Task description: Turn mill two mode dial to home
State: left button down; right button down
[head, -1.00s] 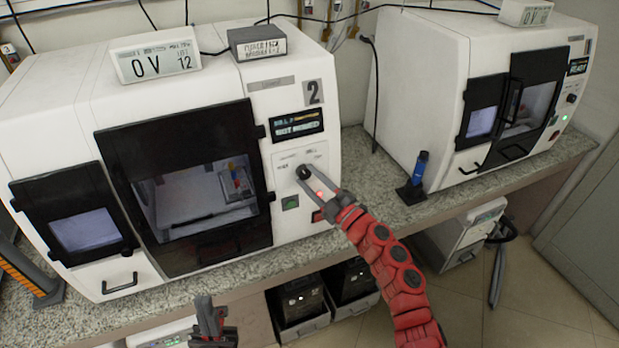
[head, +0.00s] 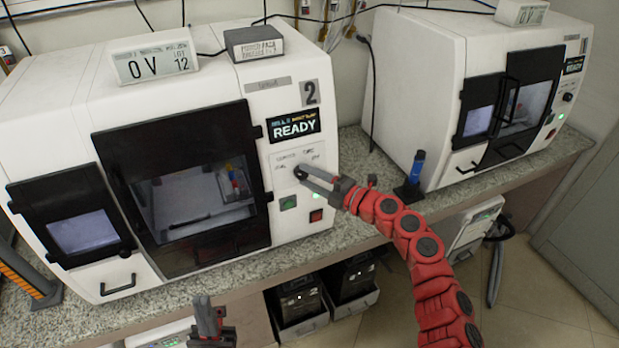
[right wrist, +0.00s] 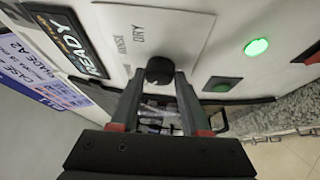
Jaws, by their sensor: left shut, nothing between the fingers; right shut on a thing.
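Mill two is the white machine (head: 290,75) on the left, marked 2. Its mode dial (head: 299,171) is a small black knob on the front panel, below a display (head: 293,126) reading READY. My right gripper (head: 304,174) is shut on the dial. In the right wrist view the black dial (right wrist: 159,70) sits at the tips of my right gripper (right wrist: 157,77); printed labels show around it, but the dial's pointer cannot be made out. My left gripper (head: 208,303) is shut and empty, low in front of the bench.
A lit green lamp (head: 316,196), a green button (head: 288,203) and a red button (head: 316,216) lie just below the dial. A second white machine (head: 420,80) stands at the right. A blue-topped object (head: 416,166) stands on the bench between them.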

dwell(0.4)
jog(key=shift+c, duration=1.9)
grip_release()
jog(key=b+v, duration=0.4)
jog(key=v, duration=1.3)
jog(key=shift+d, duration=0.2)
jog(key=shift+f, duration=0.1)
